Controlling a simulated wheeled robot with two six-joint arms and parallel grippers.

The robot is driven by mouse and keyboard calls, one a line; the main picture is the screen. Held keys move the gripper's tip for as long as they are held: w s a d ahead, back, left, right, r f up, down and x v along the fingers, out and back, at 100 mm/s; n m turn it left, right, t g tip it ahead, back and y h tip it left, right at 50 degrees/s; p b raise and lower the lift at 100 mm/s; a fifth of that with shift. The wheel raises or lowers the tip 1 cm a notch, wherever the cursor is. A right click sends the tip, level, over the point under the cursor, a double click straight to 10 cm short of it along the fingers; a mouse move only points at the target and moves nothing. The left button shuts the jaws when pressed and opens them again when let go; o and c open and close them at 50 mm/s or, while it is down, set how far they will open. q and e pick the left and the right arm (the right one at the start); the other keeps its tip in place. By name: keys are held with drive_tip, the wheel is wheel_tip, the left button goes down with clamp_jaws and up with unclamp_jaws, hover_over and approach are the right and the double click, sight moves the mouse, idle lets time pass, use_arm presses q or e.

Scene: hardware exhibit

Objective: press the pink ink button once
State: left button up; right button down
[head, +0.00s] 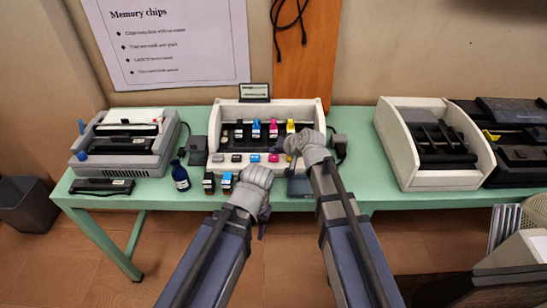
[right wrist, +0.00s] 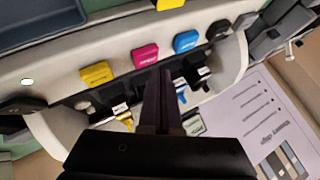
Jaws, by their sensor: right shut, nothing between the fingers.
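The pink ink button (head: 273,158) is on the front strip of the white printer (head: 228,168), right of the blue button (head: 254,158). In the right wrist view the pink button (right wrist: 146,55) lies between the yellow button (right wrist: 96,74) and the blue one (right wrist: 186,41). My right gripper (head: 281,148) is shut and empty, over the printer's right side. In the right wrist view its fingertips (right wrist: 166,76) appear just beside the pink button's lower right edge; contact cannot be told. My left gripper (head: 263,212) is in front of the table edge; its fingers are mostly hidden.
Several ink cartridges (head: 256,129) stand in the printer behind the buttons. A dark blue bottle (head: 180,177) and small cartridges (head: 209,183) stand at the front left. Another machine (head: 125,145) is at left, and a white open machine (head: 440,178) at right.

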sight(275, 159)
drive_tip(key=shift+f, duration=0.15)
drive_tip(key=shift+f+b, duration=0.25)
drive_tip(key=shift+b, duration=0.15)
drive_tip(key=shift+f+b, duration=0.55)
idle(0.8)
drive_tip(key=shift+r, duration=0.2)
drive_tip(key=shift+r+p, duration=0.75)
drive_tip(key=shift+p, duration=0.2)
wheel_tip(275, 159, up, 5)
drive_tip(key=p, duration=0.5)
drive_tip(key=shift+r, duration=0.1)
